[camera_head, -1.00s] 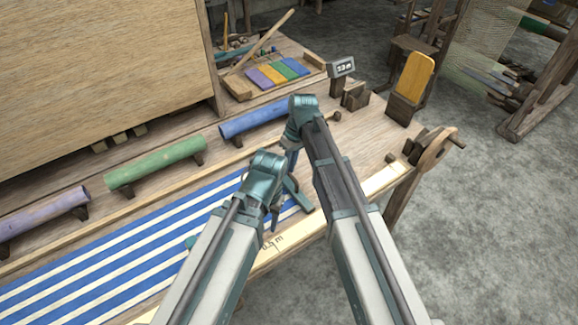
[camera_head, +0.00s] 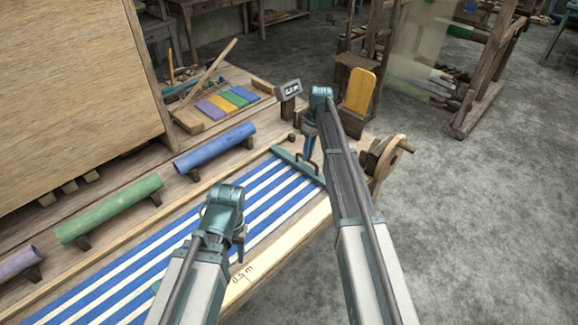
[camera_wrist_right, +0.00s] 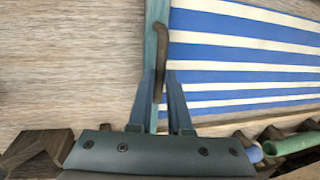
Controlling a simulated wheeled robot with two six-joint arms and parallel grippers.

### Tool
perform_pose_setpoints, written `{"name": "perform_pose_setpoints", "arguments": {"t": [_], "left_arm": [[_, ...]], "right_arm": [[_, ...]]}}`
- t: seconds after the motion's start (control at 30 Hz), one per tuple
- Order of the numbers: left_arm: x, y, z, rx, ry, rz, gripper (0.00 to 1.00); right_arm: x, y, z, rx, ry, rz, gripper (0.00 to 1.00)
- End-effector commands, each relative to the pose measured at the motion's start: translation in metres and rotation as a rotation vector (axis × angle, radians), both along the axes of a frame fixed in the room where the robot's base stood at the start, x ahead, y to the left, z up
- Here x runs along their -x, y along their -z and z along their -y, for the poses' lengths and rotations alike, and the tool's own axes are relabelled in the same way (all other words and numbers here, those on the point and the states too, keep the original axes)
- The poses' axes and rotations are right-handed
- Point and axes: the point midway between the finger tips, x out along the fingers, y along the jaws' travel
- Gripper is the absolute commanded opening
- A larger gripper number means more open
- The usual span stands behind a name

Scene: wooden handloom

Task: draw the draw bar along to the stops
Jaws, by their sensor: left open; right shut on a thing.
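The teal draw bar (camera_head: 285,158) lies across the right end of the blue and white striped cloth (camera_head: 190,235), near the right end of the loom table. My right gripper (camera_head: 308,156) is at the bar and shut on its brown handle. In the right wrist view the handle (camera_wrist_right: 161,50) rises between the fingers of the right gripper (camera_wrist_right: 160,95), with the bar (camera_wrist_right: 152,22) beneath and the cloth (camera_wrist_right: 240,55) to its right. My left gripper (camera_head: 240,252) is open and empty above the cloth's front edge. Whether the bar touches any stop cannot be told.
A small wooden block (camera_head: 292,137) stands near the bar's far end. A wooden wheel (camera_head: 392,155) is at the table's right end. A small display (camera_head: 289,90) stands behind. Blue (camera_head: 214,146) and green (camera_head: 110,208) rolls line the back.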

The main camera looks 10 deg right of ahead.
Motion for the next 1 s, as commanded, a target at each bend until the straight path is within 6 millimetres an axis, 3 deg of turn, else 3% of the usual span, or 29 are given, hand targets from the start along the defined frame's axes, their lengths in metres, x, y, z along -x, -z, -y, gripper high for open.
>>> {"name": "perform_pose_setpoints", "arguments": {"t": [0.1,0.33,0.9,0.93,1.0], "left_arm": [[0.0,0.0,0.0,0.0,0.0,0.0,0.5],[0.0,0.0,0.0,0.0,0.0,0.0,0.5],[0.0,0.0,0.0,0.0,0.0,0.0,0.5],[0.0,0.0,0.0,0.0,0.0,0.0,0.5],[0.0,0.0,0.0,0.0,0.0,0.0,0.5]], "right_arm": [[-0.02,0.0,0.026,0.001,0.003,0.0,0.0],[-0.038,0.0,0.054,0.001,0.001,0.0,0.0],[-0.045,0.0,0.067,0.005,0.002,0.005,0.0],[-0.045,0.0,0.067,0.005,0.002,0.005,0.19],[-0.045,0.0,0.067,0.005,0.002,0.004,0.32]]}}
